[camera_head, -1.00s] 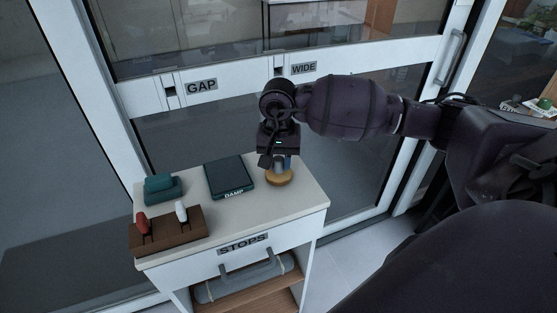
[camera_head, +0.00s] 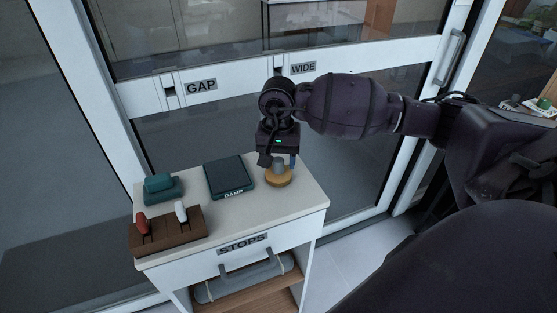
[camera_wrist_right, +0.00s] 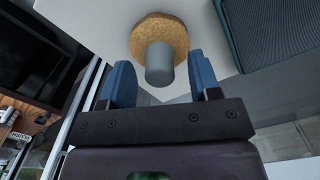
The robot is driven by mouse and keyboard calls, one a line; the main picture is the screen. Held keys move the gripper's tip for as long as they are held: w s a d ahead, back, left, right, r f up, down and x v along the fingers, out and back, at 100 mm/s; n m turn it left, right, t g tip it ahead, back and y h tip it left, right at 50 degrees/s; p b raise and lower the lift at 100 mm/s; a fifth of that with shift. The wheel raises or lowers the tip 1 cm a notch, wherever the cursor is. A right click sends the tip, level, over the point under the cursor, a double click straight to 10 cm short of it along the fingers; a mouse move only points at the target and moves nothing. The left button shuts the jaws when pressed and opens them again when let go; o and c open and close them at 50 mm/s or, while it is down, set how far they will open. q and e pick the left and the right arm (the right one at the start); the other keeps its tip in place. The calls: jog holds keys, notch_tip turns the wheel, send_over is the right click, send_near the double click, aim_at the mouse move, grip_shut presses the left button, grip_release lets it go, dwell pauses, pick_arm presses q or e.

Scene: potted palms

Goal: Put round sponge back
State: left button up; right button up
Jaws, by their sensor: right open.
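The round sponge (camera_head: 278,181) is a tan disc with a grey upright knob. It sits on the right part of the white cabinet top (camera_head: 300,196). My right gripper (camera_head: 279,160) is directly above it, pointing down, with its fingers apart on either side of the grey knob. In the right wrist view the sponge (camera_wrist_right: 160,33) shows with its knob between the two open blue fingers (camera_wrist_right: 160,82), not gripped. My left gripper is not in view.
A dark pad marked DAMP (camera_head: 229,177) lies just left of the sponge. A teal block on a base (camera_head: 162,188) and a brown rack with red and white pegs (camera_head: 168,232) stand further left. A drawer marked STOPS (camera_head: 243,246) is below. Glass doors with GAP and WIDE labels stand behind.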

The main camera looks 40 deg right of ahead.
aim_at(278, 160)
notch_tip(278, 160, up, 12)
jog(key=shift+f, duration=0.2)
dwell(0.7)
